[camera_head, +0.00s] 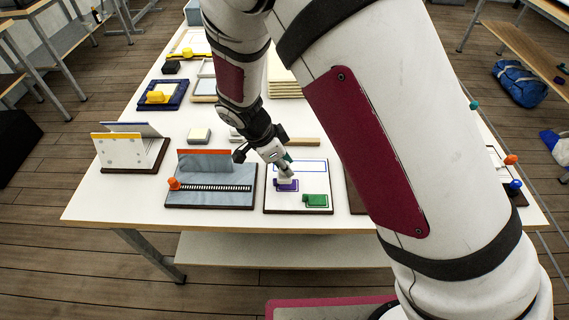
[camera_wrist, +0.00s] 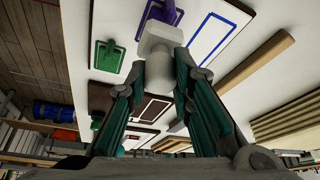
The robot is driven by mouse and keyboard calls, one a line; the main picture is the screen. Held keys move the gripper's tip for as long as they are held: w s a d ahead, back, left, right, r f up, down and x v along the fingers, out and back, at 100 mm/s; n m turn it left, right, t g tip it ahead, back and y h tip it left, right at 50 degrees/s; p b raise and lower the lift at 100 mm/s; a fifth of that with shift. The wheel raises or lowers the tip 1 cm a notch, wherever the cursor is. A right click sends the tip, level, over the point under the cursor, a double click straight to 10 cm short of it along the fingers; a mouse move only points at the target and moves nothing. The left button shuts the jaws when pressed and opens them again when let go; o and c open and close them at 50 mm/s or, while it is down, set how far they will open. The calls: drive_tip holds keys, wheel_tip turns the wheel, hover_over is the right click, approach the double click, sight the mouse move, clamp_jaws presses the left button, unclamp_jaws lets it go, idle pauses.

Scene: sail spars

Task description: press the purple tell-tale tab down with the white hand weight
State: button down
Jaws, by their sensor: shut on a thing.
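My gripper (camera_head: 282,166) is over the white board (camera_head: 321,178) near the front of the table. In the wrist view my gripper (camera_wrist: 160,68) has its teal fingers shut on the white hand weight (camera_wrist: 158,42). The weight (camera_head: 285,179) hangs below the fingertips, right at the purple tab (camera_head: 288,187). The purple tab also shows at the top of the wrist view (camera_wrist: 168,14), partly hidden by the weight. I cannot tell whether weight and tab touch.
A green tab (camera_head: 315,200) is on the same board, right of the purple one. A grey-blue panel with a zip and orange knob (camera_head: 210,190) stands to the left. A wooden bar (camera_head: 304,141) lies behind the board. My arm hides much of the table's right side.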

drive_tip(key=shift+r+p, duration=1.6)
drive_tip(key=shift+r, duration=1.9)
